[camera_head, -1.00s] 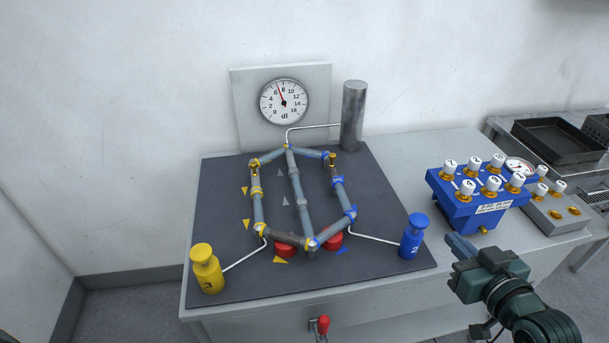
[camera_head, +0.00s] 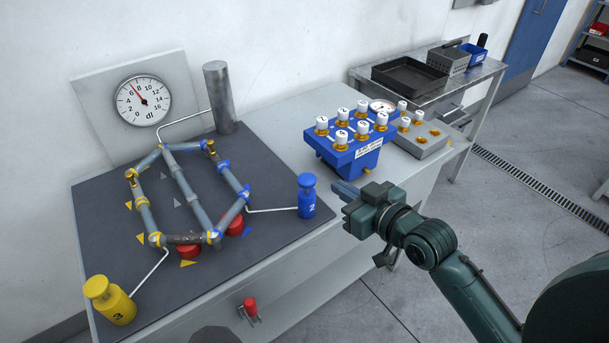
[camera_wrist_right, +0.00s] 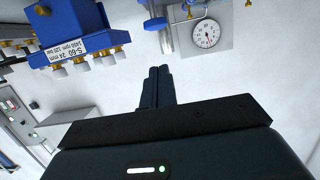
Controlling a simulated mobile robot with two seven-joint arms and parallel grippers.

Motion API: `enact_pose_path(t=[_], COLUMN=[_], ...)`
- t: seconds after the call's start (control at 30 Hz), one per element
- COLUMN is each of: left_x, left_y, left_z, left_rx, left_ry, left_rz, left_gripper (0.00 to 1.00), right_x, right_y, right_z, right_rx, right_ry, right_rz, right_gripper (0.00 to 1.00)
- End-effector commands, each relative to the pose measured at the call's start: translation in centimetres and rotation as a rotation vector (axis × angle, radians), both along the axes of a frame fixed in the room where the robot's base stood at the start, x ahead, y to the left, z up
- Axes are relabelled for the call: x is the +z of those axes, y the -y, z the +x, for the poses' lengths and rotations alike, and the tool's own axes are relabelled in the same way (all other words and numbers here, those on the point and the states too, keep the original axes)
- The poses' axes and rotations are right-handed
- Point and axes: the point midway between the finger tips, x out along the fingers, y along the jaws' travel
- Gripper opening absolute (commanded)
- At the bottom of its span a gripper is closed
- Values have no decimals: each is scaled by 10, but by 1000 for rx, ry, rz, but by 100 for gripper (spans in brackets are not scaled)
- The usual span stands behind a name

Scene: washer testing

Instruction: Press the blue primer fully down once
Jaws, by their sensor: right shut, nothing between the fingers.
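The blue primer (camera_head: 307,196) is a small upright cylinder with a round blue cap and the number 2. It stands near the right edge of the dark board (camera_head: 262,158), joined to the pipe frame by a thin white tube. My right gripper (camera_head: 338,188) is shut and empty, just right of the blue primer, with a small gap in the picture. In the right wrist view its two fingers (camera_wrist_right: 158,88) are together. A yellow primer (camera_head: 110,301) marked 3 stands at the board's front left. My left gripper is not in view.
A blue block with white-capped valves (camera_head: 342,157) stands behind my right gripper. A dial gauge (camera_head: 143,100) and a grey cylinder (camera_head: 220,98) are at the back. Red knobs (camera_head: 189,251) sit under the pipes. Open floor (camera_head: 520,225) lies to the right.

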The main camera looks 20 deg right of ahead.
Motion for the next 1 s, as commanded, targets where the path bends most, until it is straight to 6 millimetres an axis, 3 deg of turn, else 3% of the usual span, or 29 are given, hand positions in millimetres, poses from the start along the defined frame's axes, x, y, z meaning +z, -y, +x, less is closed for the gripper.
enact_pose_path(t=[0.53,0.83,1.0], left_x=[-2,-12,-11], left_y=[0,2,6], left_z=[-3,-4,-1], left_rx=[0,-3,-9], left_ry=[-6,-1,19], left_rz=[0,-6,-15], left_gripper=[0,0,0], right_x=[1,19,24], right_y=[-1,-27,-29], right_z=[1,9,7], right_rx=[5,69,70], right_ry=[2,7,1], right_rz=[-2,-23,-36], right_gripper=[0,0,0])
